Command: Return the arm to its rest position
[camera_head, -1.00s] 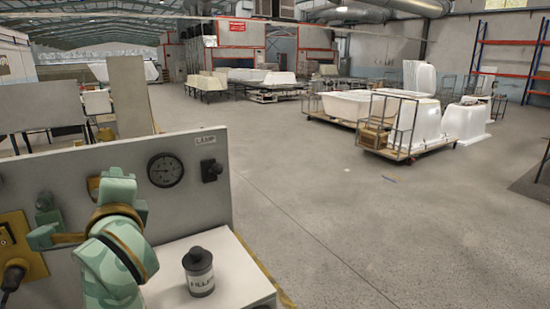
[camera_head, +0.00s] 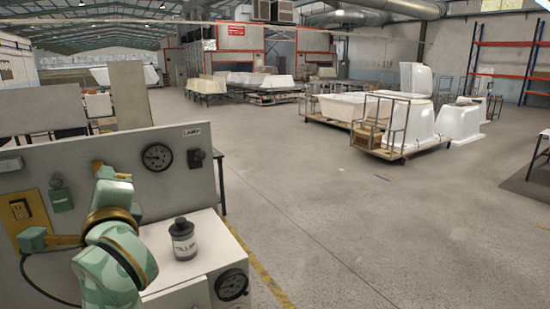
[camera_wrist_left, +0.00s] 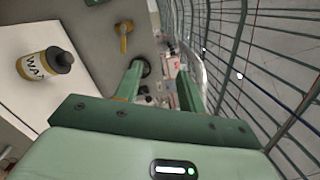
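My left arm (camera_head: 115,262), mint green with brown bands, rises at the lower left of the head view, in front of a grey panel. My left gripper (camera_wrist_left: 160,70) shows in the left wrist view with its two green fingers apart and nothing held between them. Where its fingertips lie in the head view I cannot tell. My right arm and gripper are not in view.
Wire mesh (camera_wrist_left: 260,60) fills the wrist view's right. Open floor lies ahead.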

